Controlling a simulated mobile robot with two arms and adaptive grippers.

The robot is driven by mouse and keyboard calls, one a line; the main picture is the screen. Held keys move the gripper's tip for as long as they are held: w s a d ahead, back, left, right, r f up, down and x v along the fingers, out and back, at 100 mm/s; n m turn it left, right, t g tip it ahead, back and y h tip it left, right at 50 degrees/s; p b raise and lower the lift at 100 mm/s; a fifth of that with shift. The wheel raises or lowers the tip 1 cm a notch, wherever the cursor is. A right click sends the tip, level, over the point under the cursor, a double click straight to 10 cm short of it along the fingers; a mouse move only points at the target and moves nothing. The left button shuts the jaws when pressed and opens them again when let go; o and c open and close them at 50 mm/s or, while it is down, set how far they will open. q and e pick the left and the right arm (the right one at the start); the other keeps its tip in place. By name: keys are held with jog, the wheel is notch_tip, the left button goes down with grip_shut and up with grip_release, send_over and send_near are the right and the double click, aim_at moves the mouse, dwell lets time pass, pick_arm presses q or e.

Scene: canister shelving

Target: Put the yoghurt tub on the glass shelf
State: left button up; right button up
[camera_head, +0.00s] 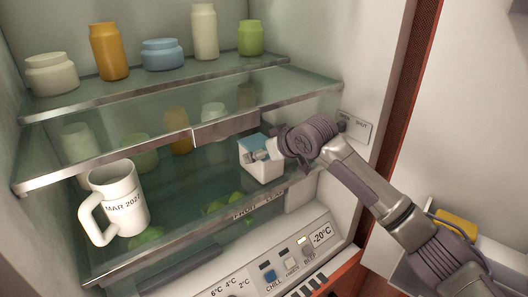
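The yoghurt tub (262,172) is a white, squarish tub with a blue lid. It is upright at the right front part of the lower glass shelf (190,215). My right gripper (262,156) reaches in from the right, and its fingers overlap the tub just under the lid. Part of the tub is hidden behind the fingers. I cannot tell whether they are shut on it, or whether its base touches the glass. My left gripper is not in view.
A white mug (118,202) marked with a date stands at the left front of the lower shelf. Several jars, including an orange one (109,51), stand on the upper glass shelf (190,80). A metal-edged middle glass shelf (110,164) lies just above the tub. A control panel (270,265) is below.

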jog(key=shift+r, duration=0.15)
jog(key=p+v, duration=0.4)
jog(key=v, duration=0.7)
jog(key=shift+s+d+r, duration=0.25)
